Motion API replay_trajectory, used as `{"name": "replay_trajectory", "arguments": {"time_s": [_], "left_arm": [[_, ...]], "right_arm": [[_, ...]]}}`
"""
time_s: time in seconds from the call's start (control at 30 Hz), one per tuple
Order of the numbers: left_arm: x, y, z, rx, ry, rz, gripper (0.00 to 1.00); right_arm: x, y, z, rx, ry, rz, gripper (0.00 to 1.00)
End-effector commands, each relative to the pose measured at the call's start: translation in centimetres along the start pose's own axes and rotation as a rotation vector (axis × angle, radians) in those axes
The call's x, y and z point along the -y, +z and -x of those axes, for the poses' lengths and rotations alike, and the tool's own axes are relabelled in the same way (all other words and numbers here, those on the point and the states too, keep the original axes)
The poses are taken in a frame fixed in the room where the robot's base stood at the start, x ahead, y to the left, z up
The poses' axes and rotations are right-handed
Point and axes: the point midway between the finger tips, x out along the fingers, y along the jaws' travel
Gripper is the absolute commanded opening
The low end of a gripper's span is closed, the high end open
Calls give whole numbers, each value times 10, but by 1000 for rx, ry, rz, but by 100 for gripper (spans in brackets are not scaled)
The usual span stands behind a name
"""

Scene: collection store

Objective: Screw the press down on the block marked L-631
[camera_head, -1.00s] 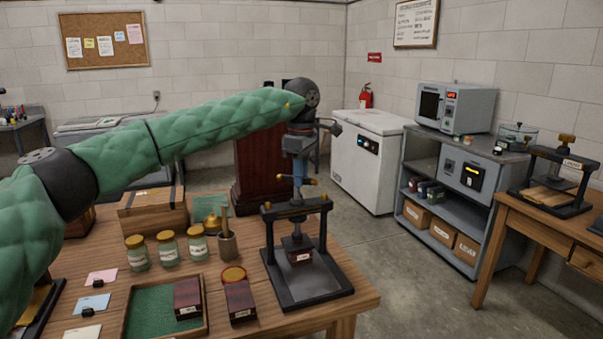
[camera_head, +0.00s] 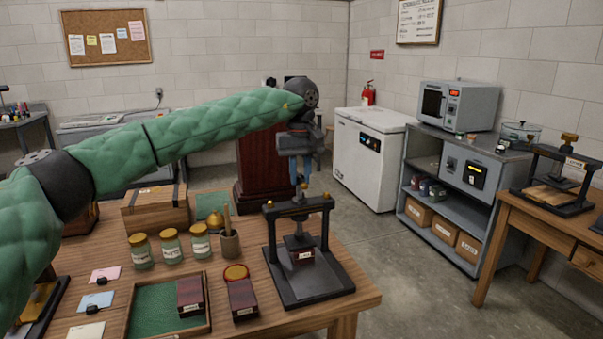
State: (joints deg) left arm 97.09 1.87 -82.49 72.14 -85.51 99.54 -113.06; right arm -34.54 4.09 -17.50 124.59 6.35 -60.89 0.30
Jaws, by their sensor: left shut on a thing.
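A black screw press (camera_head: 271,246) stands on the right end of the wooden table. A dark red block (camera_head: 302,257) with a white label sits under its plate, which looks down at or very near the block's top. The label is too small to read for sure. My left gripper (camera_head: 299,184) is above the press, pointing down, shut on the press's screw handle (camera_head: 299,199). The gripper and wrist partly hide the handle. Two other dark red labelled blocks are left of the press: one in a green-lined tray (camera_head: 190,292), one on the table (camera_head: 242,303). My right gripper is out of view.
Jars (camera_head: 171,247), a mortar (camera_head: 229,244) and a wooden box (camera_head: 154,208) stand left of the press. The green-lined tray (camera_head: 208,325) is at the front. Another press (camera_head: 549,190) is on the right table. Open floor lies right of the table.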

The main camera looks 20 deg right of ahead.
Motion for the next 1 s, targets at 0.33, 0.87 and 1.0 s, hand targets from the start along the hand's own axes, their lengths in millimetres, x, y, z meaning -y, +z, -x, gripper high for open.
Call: {"name": "replay_trajectory", "arguments": {"time_s": [0.33,0.87,1.0], "left_arm": [[4,-2,2,-4,1,-268,0],[5,-3,2,-5,1,-427,0],[5,-3,2,-5,1,-430,0]], "right_arm": [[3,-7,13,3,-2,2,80],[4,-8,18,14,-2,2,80],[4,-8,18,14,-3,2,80]]}}
